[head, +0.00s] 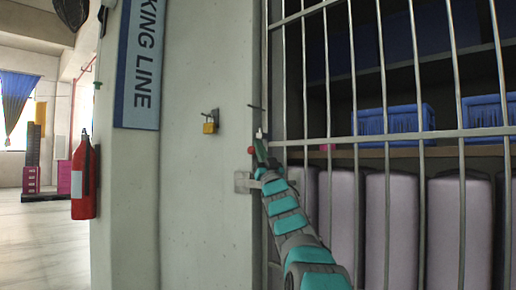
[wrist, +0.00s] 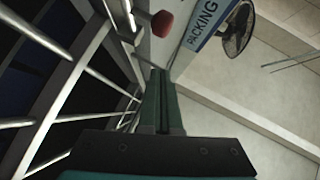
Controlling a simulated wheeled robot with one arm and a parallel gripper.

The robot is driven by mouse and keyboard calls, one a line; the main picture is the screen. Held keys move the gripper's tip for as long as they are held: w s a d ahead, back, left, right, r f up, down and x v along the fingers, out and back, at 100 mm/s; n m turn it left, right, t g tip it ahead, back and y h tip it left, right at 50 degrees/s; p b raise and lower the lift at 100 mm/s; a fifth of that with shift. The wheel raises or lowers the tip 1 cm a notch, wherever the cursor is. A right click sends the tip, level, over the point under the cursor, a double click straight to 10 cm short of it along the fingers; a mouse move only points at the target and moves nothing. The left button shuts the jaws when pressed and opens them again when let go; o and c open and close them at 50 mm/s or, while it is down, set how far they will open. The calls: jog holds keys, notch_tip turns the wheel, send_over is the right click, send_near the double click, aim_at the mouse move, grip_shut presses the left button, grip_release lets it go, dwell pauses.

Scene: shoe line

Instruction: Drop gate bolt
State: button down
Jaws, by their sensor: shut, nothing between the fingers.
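The barred gate (head: 304,80) stands at the right and looks closed against the pale wall post. A red knob (head: 250,150), seemingly the bolt's handle, shows at the gate's left edge. It also shows in the wrist view (wrist: 162,23), just beyond my fingertips and apart from them in the picture. A metal bracket (head: 243,182) sits lower, at the post's edge. My gripper (head: 261,143) is at the gate's edge beside the knob. Its two green fingers (wrist: 160,73) are together with nothing between them. My arm hides part of the gate's edge, and the bolt's rod is unclear.
A brass padlock (head: 210,127) hangs from a hook on the post. A dark peg (head: 256,107) sticks out above my gripper. Behind the bars are blue crates (head: 396,119) and mauve padded blocks (head: 390,220). A red extinguisher (head: 84,180) hangs at the left.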

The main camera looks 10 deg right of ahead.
jog(key=b+v, duration=0.1)
jog(key=v, duration=0.6)
dwell(0.7)
notch_tip(320, 180, down, 15)
jog(key=s+m+g+h, duration=0.1)
jog(key=m+g+h, duration=0.2)
jog(key=g+h, duration=0.3)
jog(key=s+a+f+g+p, duration=0.1)
jog(key=s+f+g, duration=0.8)
jog(key=s+f, duration=0.7)
jog(key=s+f+g, duration=0.4)
jog(key=s+f, duration=0.2)
jog(key=s, duration=0.8)
jog(key=s+f+g, duration=0.5)
jog(key=s+f, duration=0.2)
jog(key=s, duration=0.7)
jog(key=s+a+f+g+p, duration=0.1)
jog(key=s+f+g, duration=0.3)
jog(key=s, duration=1)
notch_tip(320, 180, down, 4)
jog(key=shift+r+g, duration=0.25)
jog(key=shift+g, duration=0.05)
